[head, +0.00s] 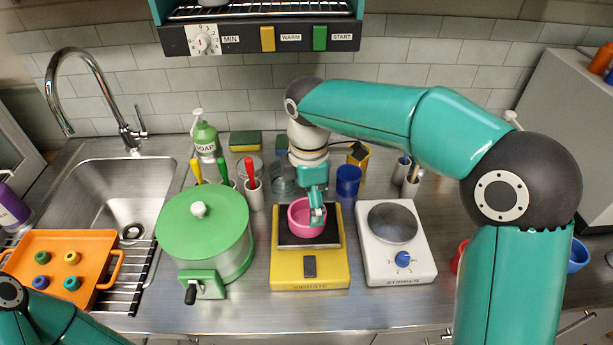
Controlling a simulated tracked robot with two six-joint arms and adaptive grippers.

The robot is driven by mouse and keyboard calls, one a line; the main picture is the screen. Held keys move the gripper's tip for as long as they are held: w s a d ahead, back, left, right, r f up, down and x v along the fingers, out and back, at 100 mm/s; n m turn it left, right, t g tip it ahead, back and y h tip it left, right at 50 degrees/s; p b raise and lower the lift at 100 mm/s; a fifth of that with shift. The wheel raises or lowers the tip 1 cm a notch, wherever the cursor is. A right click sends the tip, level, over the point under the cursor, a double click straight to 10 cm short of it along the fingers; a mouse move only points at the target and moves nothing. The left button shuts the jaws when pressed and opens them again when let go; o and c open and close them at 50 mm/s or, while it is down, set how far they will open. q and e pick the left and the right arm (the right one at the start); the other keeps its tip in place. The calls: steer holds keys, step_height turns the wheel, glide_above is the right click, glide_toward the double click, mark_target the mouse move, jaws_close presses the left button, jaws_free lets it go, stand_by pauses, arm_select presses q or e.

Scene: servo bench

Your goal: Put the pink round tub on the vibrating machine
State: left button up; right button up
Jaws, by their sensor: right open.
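The pink round tub (300,226) is upright on the dark top plate of the yellow vibrating machine (283,270), which has "VIBRATE" on its front. My right gripper (317,218) reaches down from above at the tub's right rim. It is open, with a finger at the rim; whether it touches the tub I cannot tell. My left arm shows at the bottom left corner, and its gripper is out of the picture.
A green lidded pot (180,225) stands close left of the machine. A white stirrer (385,262) stands close right. Cups, a soap bottle (205,135) and a blue cup (348,180) stand behind. An orange tray (100,240) lies by the sink.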

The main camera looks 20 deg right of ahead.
step_height(320, 180, up, 8)
steer(key=shift+f, duration=0.25)
stand_by(0.5)
